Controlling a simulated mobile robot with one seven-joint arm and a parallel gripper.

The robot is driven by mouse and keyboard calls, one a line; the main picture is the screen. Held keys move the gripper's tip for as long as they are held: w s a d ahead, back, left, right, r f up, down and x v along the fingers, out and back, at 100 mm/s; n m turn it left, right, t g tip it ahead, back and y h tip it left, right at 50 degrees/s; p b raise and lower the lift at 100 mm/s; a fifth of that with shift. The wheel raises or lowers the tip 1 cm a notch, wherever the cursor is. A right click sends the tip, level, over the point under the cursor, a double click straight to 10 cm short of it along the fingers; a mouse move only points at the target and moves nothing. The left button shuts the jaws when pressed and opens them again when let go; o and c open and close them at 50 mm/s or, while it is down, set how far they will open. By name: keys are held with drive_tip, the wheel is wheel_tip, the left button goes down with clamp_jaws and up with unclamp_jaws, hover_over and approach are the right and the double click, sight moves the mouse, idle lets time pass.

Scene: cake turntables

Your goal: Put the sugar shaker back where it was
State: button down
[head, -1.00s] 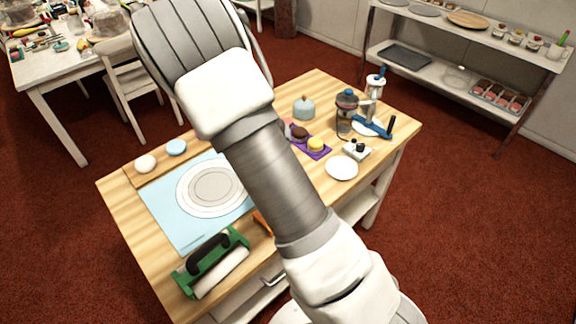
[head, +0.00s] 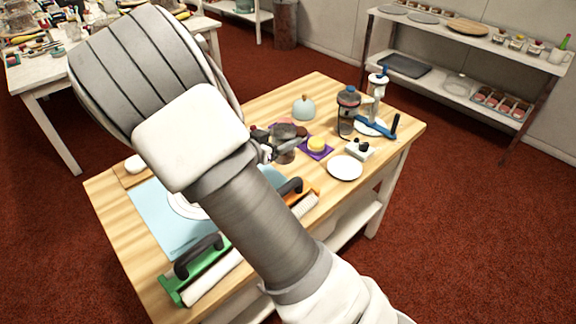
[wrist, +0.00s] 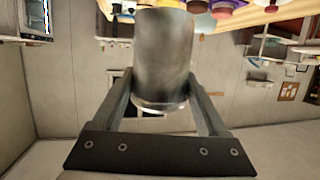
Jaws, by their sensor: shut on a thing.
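The sugar shaker is a grey metal cylinder (wrist: 163,55), large in the wrist view between my fingers. My gripper (wrist: 160,92) is shut on it, one finger on each side. In the head view my gripper (head: 266,150) shows just past my arm, with the dark grey shaker (head: 287,143) at its end, in front of the purple tray (head: 322,153). I cannot tell how high the shaker is above the table (head: 325,90). My forearm hides part of the table.
A yellow-topped cake (head: 317,145) sits on the purple tray. Nearby are a blue-lidded jar (head: 347,112), a white plate (head: 345,168) and a pale blue dome (head: 304,107). A light blue mat (head: 160,222) lies left.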

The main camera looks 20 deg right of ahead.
drive_tip(key=shift+w+f, duration=0.25)
drive_tip(key=shift+f, duration=0.2)
drive_tip(key=shift+w+d+f+b, duration=0.45)
drive_tip(key=shift+w+d+f, duration=0.45)
drive_tip(key=shift+w+f, duration=0.8)
drive_tip(key=shift+w+d+f+b, duration=0.4)
drive_tip(key=shift+w+d+f, duration=0.45)
drive_tip(key=shift+w+f, duration=0.8)
drive_tip(key=shift+w+d+f+b, duration=0.45)
drive_tip(key=shift+w+d+f, duration=0.45)
drive_tip(key=shift+w+f, duration=0.8)
drive_tip(key=shift+s+f, duration=0.15)
drive_tip(key=shift+s, duration=0.05)
drive_tip(key=shift+f, duration=0.3)
unclamp_jaws()
